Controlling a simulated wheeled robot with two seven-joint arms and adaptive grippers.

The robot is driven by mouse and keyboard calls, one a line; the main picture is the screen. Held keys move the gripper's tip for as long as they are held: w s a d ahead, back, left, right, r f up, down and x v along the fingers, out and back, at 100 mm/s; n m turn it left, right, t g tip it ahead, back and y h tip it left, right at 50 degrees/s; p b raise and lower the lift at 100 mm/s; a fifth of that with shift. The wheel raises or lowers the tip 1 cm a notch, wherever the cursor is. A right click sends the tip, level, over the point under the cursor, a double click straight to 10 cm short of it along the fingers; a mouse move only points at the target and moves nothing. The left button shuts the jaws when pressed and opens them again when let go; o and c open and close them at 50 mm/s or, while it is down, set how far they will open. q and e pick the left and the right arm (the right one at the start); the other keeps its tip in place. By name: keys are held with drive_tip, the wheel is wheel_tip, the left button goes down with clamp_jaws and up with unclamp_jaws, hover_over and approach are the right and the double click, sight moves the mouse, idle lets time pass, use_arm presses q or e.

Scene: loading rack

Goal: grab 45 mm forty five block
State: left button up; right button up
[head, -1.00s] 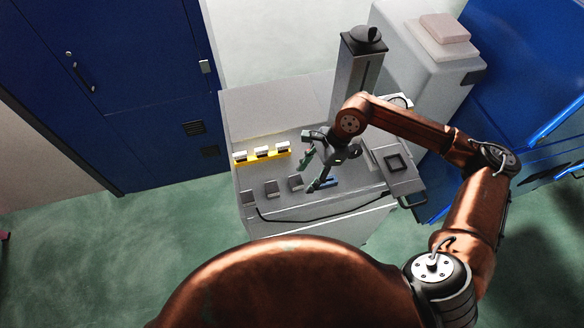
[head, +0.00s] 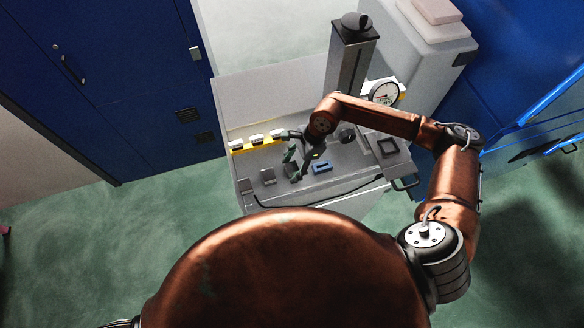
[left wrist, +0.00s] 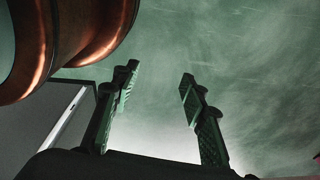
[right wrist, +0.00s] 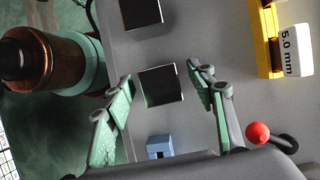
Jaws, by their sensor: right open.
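Dark square blocks stand in a row on the grey bench, the left one (head: 246,187) and the middle one (head: 268,177) clear in the head view. My right gripper (head: 292,166) is open over the right end of this row. In the right wrist view, a dark block (right wrist: 162,86) shows between the open right fingers (right wrist: 160,84), with no visible grip on it. A second block (right wrist: 140,12) shows at the top edge. I read no size on the blocks. My left gripper (left wrist: 160,76) is open and empty over the green floor.
A yellow rack (right wrist: 265,40) has white labels; one label (right wrist: 293,50) reads "5.0 mm". A blue piece (head: 320,167) lies right of my right gripper. A dial gauge (head: 384,93) and a column (head: 350,68) stand behind. A red ball (right wrist: 257,133) is beside the right finger.

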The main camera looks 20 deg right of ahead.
drive_tip(key=c, duration=1.4)
use_arm(q)
drive_tip(key=shift+s+f, duration=0.1)
drive_tip(key=shift+s, duration=0.45)
